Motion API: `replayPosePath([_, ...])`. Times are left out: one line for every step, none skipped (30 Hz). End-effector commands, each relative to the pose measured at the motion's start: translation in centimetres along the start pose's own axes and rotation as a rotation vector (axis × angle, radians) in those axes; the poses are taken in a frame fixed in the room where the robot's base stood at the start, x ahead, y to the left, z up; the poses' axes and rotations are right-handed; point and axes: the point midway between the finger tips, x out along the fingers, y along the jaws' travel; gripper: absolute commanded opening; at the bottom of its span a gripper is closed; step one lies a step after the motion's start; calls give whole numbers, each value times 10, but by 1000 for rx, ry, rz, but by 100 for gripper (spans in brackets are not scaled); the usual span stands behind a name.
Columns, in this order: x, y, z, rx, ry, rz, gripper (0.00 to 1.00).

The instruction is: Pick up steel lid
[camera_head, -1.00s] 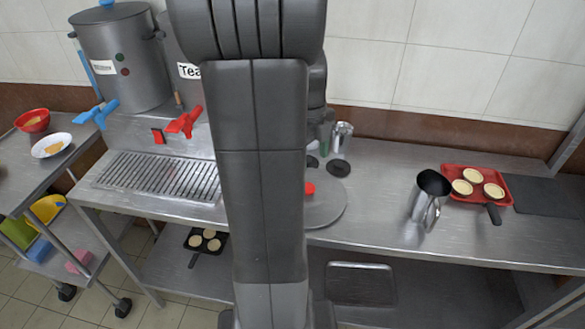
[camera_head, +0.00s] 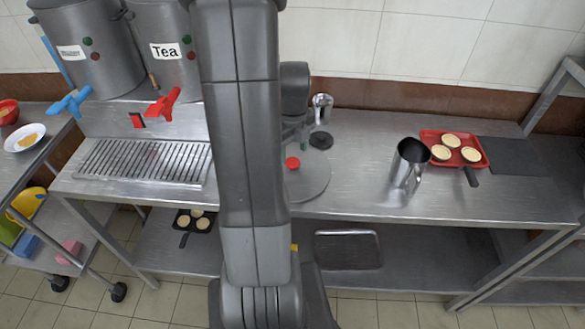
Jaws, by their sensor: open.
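The steel lid (camera_head: 312,183) is a flat round disc with a red knob (camera_head: 292,163). It lies on the steel counter, its left part hidden behind my arm. My gripper (camera_head: 294,133) shows only partly, just right of the arm and behind the lid's knob in the picture. It is open, with nothing seen in it, and appears to be above the counter and apart from the knob. Its exact height is hard to tell.
A steel pitcher (camera_head: 405,172) stands right of the lid, with a red tray (camera_head: 430,137) of tarts beyond it. A small black disc (camera_head: 321,140) and a shiny cup (camera_head: 322,105) stand behind the lid. Tea urns (camera_head: 160,75) stand left. Counter between lid and pitcher is clear.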

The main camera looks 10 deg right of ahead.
Motion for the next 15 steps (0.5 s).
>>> replayPosePath([7,1,0,0,5,4,59])
replayPosePath([10,1,0,-1,5,4,59])
replayPosePath([16,0,1,-1,5,4,59])
replayPosePath([19,0,2,-1,4,3,59])
replayPosePath([24,0,2,0,4,4,59])
replayPosePath([28,0,2,0,4,3,59])
replayPosePath([31,0,2,0,4,3,59])
replayPosePath([33,0,2,0,3,2,59])
replayPosePath([36,0,2,0,2,2,59])
replayPosePath([37,0,2,0,2,2,59])
replayPosePath([38,0,2,0,2,2,59])
replayPosePath([39,0,2,0,2,1,59])
replayPosePath([39,0,2,0,2,1,59])
replayPosePath([39,0,2,0,1,1,59])
replayPosePath([39,0,2,0,1,1,59])
